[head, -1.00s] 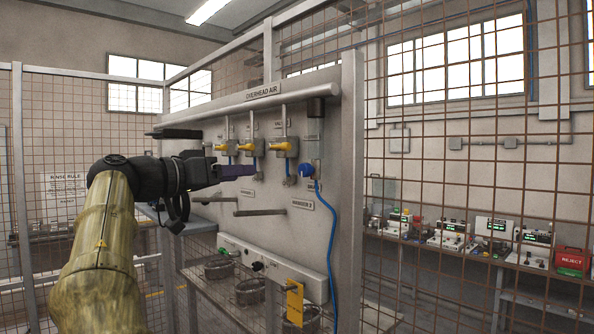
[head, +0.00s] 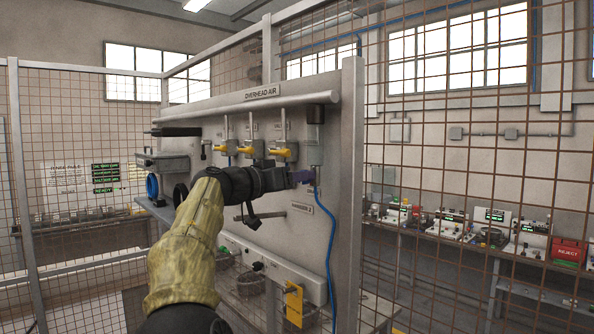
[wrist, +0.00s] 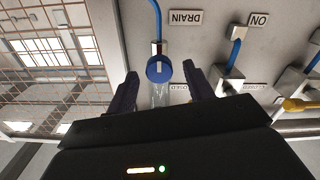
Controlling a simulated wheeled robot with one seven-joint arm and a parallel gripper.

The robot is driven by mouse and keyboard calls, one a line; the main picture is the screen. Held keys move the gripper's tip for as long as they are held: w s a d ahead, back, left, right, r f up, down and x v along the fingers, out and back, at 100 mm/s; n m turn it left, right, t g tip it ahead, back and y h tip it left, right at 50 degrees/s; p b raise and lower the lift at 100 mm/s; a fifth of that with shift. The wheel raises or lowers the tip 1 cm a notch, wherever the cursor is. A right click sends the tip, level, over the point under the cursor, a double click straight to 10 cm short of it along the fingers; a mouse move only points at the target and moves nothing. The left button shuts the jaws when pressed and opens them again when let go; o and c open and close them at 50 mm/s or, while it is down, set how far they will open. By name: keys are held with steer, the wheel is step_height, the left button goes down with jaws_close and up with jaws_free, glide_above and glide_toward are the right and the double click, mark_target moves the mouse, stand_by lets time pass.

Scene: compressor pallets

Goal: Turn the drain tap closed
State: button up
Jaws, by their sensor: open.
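The drain tap is a round blue knob (wrist: 159,69) below a clear bowl, with a blue hose (wrist: 158,22) running from it. It sits near a DRAIN label (wrist: 184,18), which appears upside down in the wrist view. My gripper (wrist: 160,71) is open, its two dark fingers on either side of the knob in that view. I cannot tell whether they touch it. In the head view my gripper (head: 305,176) is at the right end of the panel and hides most of the knob. The blue hose (head: 328,240) hangs below it there.
The OVERHEAD AIR panel (head: 335,215) carries several valves with yellow levers (head: 280,152) to the left of my gripper.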

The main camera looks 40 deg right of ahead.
steer(key=shift+d, duration=0.3)
steer(key=c, duration=1)
